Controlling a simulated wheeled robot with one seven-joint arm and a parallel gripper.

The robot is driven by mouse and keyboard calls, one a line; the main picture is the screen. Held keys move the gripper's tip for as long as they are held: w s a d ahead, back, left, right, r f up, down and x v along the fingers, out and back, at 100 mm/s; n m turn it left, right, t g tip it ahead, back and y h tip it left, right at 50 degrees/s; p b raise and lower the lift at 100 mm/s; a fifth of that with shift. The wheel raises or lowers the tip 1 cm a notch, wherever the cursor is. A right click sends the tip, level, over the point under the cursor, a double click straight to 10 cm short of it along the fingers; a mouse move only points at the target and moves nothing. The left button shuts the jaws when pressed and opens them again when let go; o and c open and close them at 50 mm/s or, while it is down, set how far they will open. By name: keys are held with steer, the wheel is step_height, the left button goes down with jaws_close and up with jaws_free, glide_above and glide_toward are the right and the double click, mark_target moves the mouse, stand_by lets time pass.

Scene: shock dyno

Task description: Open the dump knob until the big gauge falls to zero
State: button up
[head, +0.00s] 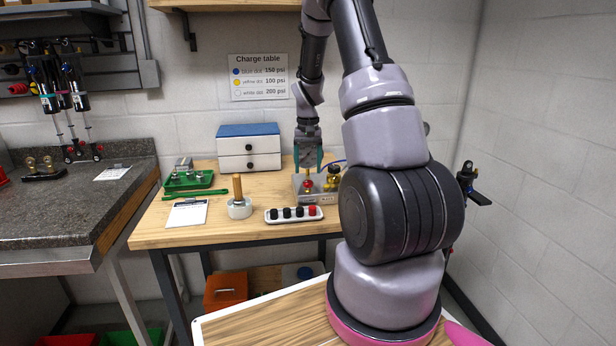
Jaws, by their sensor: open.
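A small metal block with fittings (318,199) stands on the wooden table, partly hidden by my arm. It carries a red knob (308,186) and brass and dark fittings (334,174). I cannot tell for sure which part is the dump knob. My gripper (308,166) points down just above the block, near the red knob, with its teal fingers apart. I cannot tell whether it touches anything. No gauge face can be read here; the big gauge may be hidden behind my arm.
On the wooden table (165,234) are a white tray with dark and red caps (293,220), a wooden-handled tool on a round base (239,205), a paper sheet (187,213), a green tray (189,181) and a blue-topped drawer box (249,148). A charge table sign (263,77) hangs behind.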

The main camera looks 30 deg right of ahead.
mark_target(307, 182)
step_height(307, 182, up, 6)
steer(key=shift+r, duration=0.2)
stand_by(0.4)
steer(key=s+a+r+t, duration=0.2)
steer(key=s+a+r, duration=0.25)
steer(key=r, duration=0.35)
steer(key=s+a+r+t, duration=0.1)
steer(key=s+a+r, duration=0.3)
steer(key=s+r, duration=0.3)
steer(key=s+a+r+t+y, duration=0.1)
steer(key=s+a+r+t, duration=0.1)
steer(key=s, duration=0.6)
steer(key=s+a+r+n+t+y, duration=0.1)
steer(key=s+a+r+t, duration=0.1)
steer(key=s+a+r, duration=0.3)
steer(key=s, duration=0.2)
steer(key=shift+s+a+r, duration=0.15)
steer(key=shift+s, duration=0.2)
steer(key=shift+w, duration=0.1)
stand_by(2.1)
